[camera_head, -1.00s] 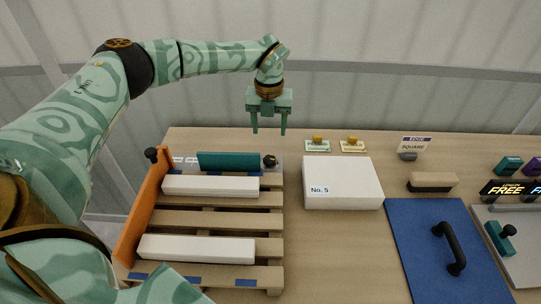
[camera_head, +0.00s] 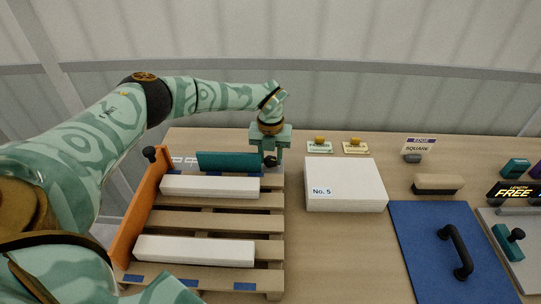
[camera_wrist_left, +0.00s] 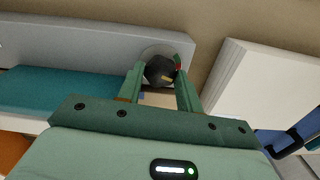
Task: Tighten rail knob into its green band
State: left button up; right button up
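The rail knob (camera_wrist_left: 159,70) is a dark round knob on a pale disc at the end of the grey rail, right of the teal block (camera_head: 228,161). In the left wrist view its yellow pointer (camera_wrist_left: 168,78) points right and slightly down. Small red (camera_wrist_left: 178,67) and green (camera_wrist_left: 177,57) marks show on the disc's right side, partly beside a finger. My left gripper (camera_head: 270,160) is over the knob, one finger on each side. It looks open, with narrow gaps; contact cannot be made out. My right gripper is not in view.
A pallet (camera_head: 210,222) with white bars and an orange side board (camera_head: 139,220) lies below the rail. A white No. 5 box (camera_head: 345,183) stands right of it. Further right are a blue mat (camera_head: 420,260) with a black handle and a brush-like block (camera_head: 437,184).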

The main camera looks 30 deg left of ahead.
pick_arm(q)
jog(key=shift+c, duration=1.2)
jog(key=shift+r+m+p, duration=0.3)
jog(key=shift+m+p, duration=0.5)
jog(key=shift+p, duration=0.05)
jog(key=shift+m+p, duration=0.4)
jog(key=shift+m, duration=0.3)
jog(key=shift+f+m+p, duration=0.2)
jog(key=shift+m+p, duration=0.1)
jog(key=shift+m, duration=0.8)
jog(key=o, duration=1)
